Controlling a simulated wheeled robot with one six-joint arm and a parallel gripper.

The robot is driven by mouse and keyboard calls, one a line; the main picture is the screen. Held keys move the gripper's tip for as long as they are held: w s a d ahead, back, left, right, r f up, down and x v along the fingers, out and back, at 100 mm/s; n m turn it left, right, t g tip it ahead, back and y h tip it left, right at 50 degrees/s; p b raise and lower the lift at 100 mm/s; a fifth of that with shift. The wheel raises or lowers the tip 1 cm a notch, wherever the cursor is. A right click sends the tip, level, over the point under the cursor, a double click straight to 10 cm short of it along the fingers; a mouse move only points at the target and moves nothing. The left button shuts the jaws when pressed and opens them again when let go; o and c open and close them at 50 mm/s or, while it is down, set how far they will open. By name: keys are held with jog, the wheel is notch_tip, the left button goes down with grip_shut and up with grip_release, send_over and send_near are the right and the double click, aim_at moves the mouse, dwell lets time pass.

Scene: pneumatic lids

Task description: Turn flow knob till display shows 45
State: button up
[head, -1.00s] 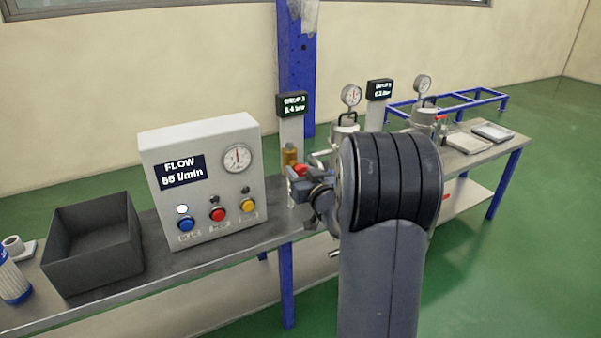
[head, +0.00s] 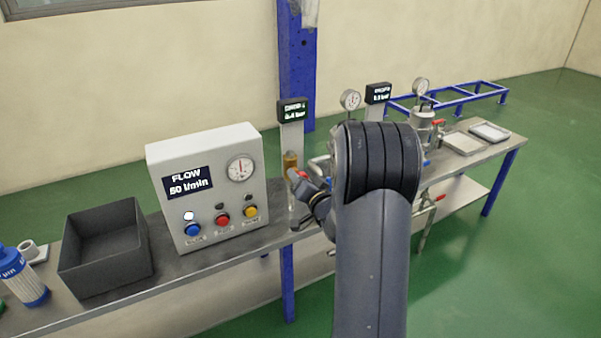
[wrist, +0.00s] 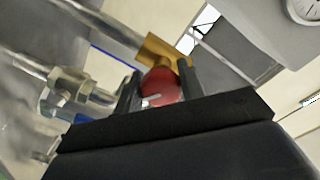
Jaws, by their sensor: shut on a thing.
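The flow display (head: 187,182) on the grey control box reads 50 l/min in the head view. In the wrist view my gripper (wrist: 160,92) is shut on a round red knob (wrist: 161,86), one finger on each side of it. The knob has a small white mark and sits at the end of a brass body (wrist: 165,50) on a metal pipe. In the head view my arm hides most of the gripper, and the brass body (head: 291,160) shows just above it.
The control box (head: 212,225) has blue, red and yellow buttons and a dial gauge (head: 240,169). An open dark bin (head: 105,285) and a blue-and-white filter (head: 22,275) stand on the bench to its left. Pipes and gauges crowd the area right of my gripper.

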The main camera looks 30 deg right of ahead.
jog(key=shift+m+p, duration=0.7)
jog(key=shift+m, duration=0.4)
jog(key=o, duration=1)
jog(key=s+p, duration=0.1)
jog(key=s, duration=0.9)
jog(key=shift+s+r+p, duration=0.25)
jog(key=shift+s+p, duration=0.15)
jog(key=shift+w, duration=0.1)
